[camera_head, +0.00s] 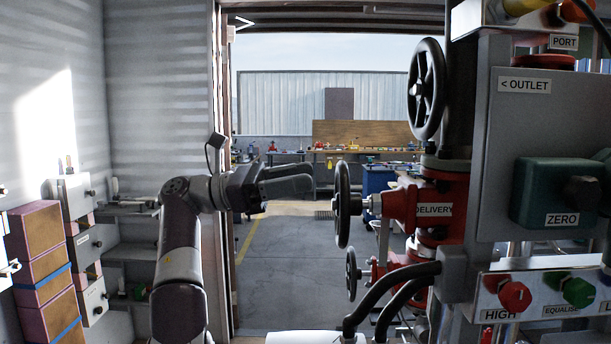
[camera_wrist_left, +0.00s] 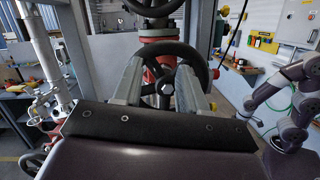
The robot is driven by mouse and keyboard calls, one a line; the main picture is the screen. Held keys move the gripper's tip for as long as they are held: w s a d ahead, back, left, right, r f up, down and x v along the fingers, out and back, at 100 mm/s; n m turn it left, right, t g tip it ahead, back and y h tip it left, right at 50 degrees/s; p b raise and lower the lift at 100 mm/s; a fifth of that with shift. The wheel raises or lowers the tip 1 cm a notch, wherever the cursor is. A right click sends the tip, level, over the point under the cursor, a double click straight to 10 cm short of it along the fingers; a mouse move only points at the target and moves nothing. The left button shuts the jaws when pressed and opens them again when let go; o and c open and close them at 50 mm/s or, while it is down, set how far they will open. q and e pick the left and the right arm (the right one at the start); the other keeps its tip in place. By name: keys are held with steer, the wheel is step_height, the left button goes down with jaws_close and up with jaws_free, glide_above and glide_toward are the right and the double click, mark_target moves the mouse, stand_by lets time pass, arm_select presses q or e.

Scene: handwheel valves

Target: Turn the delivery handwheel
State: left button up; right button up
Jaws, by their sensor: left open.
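The delivery handwheel (camera_head: 342,205) is a black spoked wheel, seen nearly edge-on, on a red valve body (camera_head: 398,206) with a DELIVERY label. My left gripper (camera_head: 311,181) is open and level with the wheel's upper part, to its left, with a small gap in the head view. In the left wrist view, the wheel (camera_wrist_left: 166,48) faces the camera, with its hub between the two fingers (camera_wrist_left: 160,68). The fingers overlap the rim on both sides; I cannot tell if they touch it.
A larger black handwheel (camera_head: 427,89) stands above and a smaller one (camera_head: 352,274) below. A grey panel (camera_head: 497,150) with knobs stands at right. Black hoses (camera_head: 390,292) run below the valve. Stacked boxes (camera_head: 40,260) are at far left. Open floor (camera_head: 285,265) lies between.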

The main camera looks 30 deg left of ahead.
arm_select(q)
steer(key=shift+w, duration=0.1)
steer(key=shift+s+r+p+v, duration=0.15)
steer(key=shift+p+v, duration=0.3)
steer(key=shift+v, duration=0.5)
steer(key=shift+s+r+p+v, duration=0.1)
steer(key=shift+r+p+v, duration=0.25)
steer(key=shift+v, duration=0.65)
